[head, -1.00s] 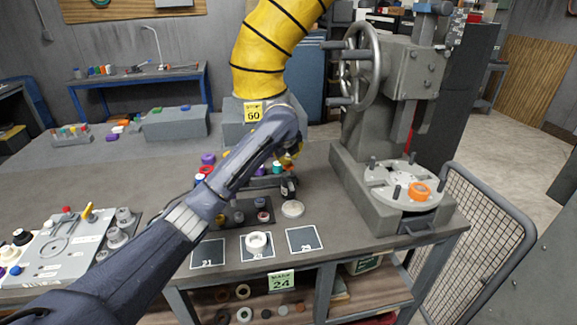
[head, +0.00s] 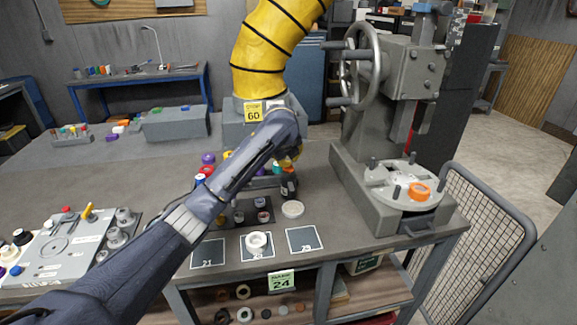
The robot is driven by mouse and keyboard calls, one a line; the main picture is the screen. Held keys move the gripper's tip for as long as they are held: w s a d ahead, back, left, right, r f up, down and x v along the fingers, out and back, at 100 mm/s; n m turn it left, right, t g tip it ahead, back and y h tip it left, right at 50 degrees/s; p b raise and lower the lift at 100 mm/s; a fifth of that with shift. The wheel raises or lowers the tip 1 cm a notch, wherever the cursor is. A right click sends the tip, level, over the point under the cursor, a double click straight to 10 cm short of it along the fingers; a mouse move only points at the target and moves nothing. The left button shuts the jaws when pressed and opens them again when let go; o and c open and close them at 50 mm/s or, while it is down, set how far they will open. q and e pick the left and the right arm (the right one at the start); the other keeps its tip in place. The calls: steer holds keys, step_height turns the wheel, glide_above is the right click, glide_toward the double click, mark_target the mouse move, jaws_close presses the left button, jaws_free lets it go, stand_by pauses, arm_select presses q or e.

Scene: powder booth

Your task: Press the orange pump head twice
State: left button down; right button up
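My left arm reaches in from the lower left across the bench. My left gripper (head: 289,186) is dark and points down over the bench, just behind a pale round disc (head: 293,209). Its fingers are small and dark here, so I cannot tell whether they are open or shut. I cannot make out an orange pump head for certain. An orange ring-shaped part (head: 419,192) sits on the round plate of the press at the right, well apart from my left gripper. My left forearm and wrist hide part of the bench behind them. My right gripper is not in view.
A grey press (head: 393,90) with a handwheel stands right of my gripper. A yellow ducted column (head: 270,50) rises behind my wrist. A white ring (head: 256,242) lies on the middle of three dark marked squares. A panel with knobs (head: 70,245) lies at the left.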

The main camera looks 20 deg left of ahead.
arm_select(q)
steer(key=shift+f, duration=0.45)
stand_by(0.3)
steer(key=shift+r, duration=0.1)
stand_by(0.3)
steer(key=shift+r, duration=1.4)
steer(key=shift+r, duration=0.1)
steer(key=shift+r, duration=2.4)
